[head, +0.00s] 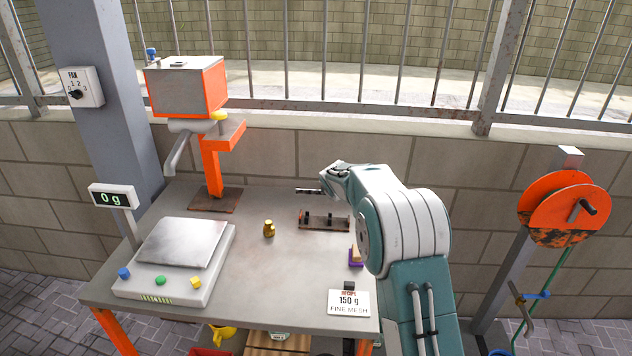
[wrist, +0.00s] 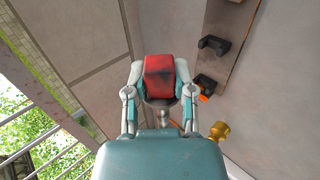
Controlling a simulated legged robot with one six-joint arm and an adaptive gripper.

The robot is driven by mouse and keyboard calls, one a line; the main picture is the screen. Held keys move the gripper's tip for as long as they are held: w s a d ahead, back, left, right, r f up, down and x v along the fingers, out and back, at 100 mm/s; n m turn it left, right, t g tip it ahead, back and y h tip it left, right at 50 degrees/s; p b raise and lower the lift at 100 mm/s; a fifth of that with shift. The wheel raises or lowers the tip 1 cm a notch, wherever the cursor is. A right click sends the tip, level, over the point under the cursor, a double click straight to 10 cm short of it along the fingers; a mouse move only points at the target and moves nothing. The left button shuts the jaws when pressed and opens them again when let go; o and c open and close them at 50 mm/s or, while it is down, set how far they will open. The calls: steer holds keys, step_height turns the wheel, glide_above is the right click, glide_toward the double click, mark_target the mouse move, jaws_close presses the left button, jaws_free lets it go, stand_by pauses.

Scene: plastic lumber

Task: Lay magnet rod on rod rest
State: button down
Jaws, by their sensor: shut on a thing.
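The magnet rod shows in the head view as a thin dark bar (head: 308,191) with light bands, sticking out level to the left of my gripper (head: 328,181). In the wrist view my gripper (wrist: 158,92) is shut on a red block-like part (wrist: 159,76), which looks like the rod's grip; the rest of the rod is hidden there. The rod rest (head: 322,226) is a brown plank with two dark upright cradles on the table. It also shows in the wrist view (wrist: 234,38), right of my fingers. The rod is above the rest and apart from it.
A brass weight (head: 269,229) stands left of the rest. A scale (head: 184,246) reading 0 g is at the table's left, and an orange machine (head: 209,150) stands behind. A recipe card (head: 349,302) is at the front edge. Bare table (head: 262,266) lies between.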

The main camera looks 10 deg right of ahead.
mark_target(340, 217)
steer(key=shift+w+d, duration=0.25)
steer(key=shift+d, duration=0.1)
steer(key=d+f, duration=0.2)
steer(key=shift+s+d, duration=0.1)
steer(key=shift+d, duration=0.3)
steer(key=a+f, duration=0.3)
steer(key=shift+d+f, duration=0.9)
steer(key=shift+f, duration=0.1)
steer(key=shift+d+f, duration=0.2)
steer(key=shift+f, duration=0.4)
steer(key=shift+a+f, duration=0.65)
steer(key=shift+a, duration=0.1)
steer(key=shift+d, duration=0.2)
steer(key=shift+c, duration=1.9)
jaws_free()
steer(key=shift+d+f, duration=0.1)
steer(key=shift+f, duration=0.05)
steer(key=shift+r, duration=0.2)
